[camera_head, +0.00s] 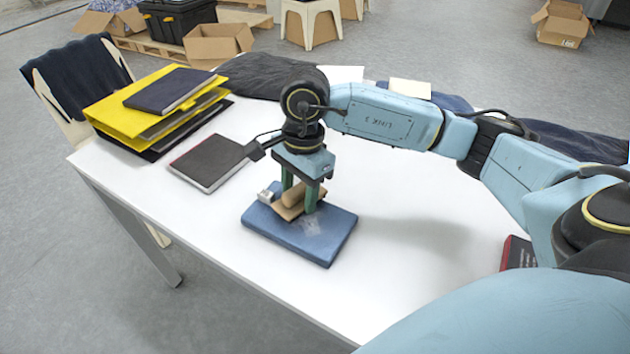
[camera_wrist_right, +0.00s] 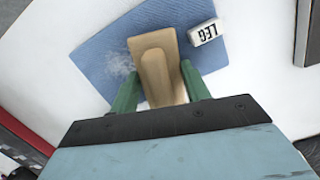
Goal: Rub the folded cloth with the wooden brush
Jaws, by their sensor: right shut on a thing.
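The folded cloth (camera_head: 330,240) is blue and lies flat on the white table; it also shows in the right wrist view (camera_wrist_right: 95,60). The wooden brush (camera_head: 288,211) is on the cloth, toward its back left part in the head view. My right gripper (camera_head: 301,200) points down and is shut on the brush, with a green finger on either side of it. In the right wrist view the brush (camera_wrist_right: 155,65) sits between the two green fingers. A whitish patch (camera_head: 310,225) shows on the cloth beside the brush. My left gripper is not in view.
A small white block (camera_head: 265,196) with black letters sits on the cloth beside the brush. A dark book (camera_head: 207,162) lies to the left, with yellow binders (camera_head: 140,122) behind it. Dark fabric (camera_head: 262,77) lies at the back. The table's front left is clear.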

